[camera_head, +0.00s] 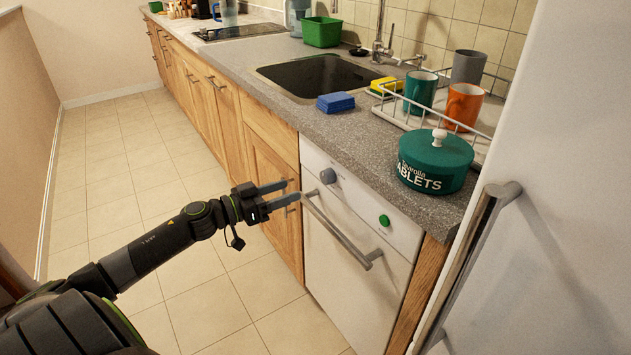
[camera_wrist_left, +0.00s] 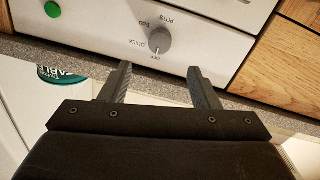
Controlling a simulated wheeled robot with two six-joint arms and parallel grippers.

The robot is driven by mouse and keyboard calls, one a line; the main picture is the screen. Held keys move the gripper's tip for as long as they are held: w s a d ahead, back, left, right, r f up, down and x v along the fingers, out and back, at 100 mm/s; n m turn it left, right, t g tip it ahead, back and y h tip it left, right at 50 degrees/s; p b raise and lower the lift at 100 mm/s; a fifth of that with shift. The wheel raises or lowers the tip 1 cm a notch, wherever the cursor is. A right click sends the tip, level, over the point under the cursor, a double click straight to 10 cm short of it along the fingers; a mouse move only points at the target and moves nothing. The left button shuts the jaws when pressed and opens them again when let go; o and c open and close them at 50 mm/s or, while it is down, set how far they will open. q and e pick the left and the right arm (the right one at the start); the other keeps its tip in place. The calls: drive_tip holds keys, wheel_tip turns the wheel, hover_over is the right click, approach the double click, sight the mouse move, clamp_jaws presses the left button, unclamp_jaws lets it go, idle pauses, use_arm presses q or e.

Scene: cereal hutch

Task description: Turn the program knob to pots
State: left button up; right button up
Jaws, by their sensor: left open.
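The program knob (camera_head: 328,176) is a grey round knob at the top left of the white dishwasher's front panel (camera_head: 352,194). In the left wrist view the knob (camera_wrist_left: 160,41) sits just beyond my fingertips, roughly centred between them. Small labels ring it, including POTS, QUICK and OFF; a light mark on it appears to face OFF. My left gripper (camera_head: 292,190) is open and empty, in front of the panel and apart from the knob. It also shows in the left wrist view (camera_wrist_left: 159,68). My right gripper is not in view.
A green button (camera_head: 384,220) and a bar handle (camera_head: 338,230) are on the dishwasher front. A green tablets tub (camera_head: 436,160) stands on the counter above. The fridge door handle (camera_head: 470,260) juts out at right. The tiled floor at left is clear.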

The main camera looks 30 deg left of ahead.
sight(323, 178)
use_arm(q)
drive_tip(key=p+x, duration=0.1)
drive_tip(key=x, duration=0.7)
drive_tip(key=shift+w+d, duration=0.2)
drive_tip(key=shift+w, duration=0.25)
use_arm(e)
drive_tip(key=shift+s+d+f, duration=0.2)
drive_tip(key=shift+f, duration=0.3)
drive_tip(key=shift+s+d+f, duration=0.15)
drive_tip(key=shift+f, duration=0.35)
use_arm(q)
drive_tip(key=shift+c, duration=0.5)
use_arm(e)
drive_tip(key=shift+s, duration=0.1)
use_arm(q)
drive_tip(key=c, duration=0.9)
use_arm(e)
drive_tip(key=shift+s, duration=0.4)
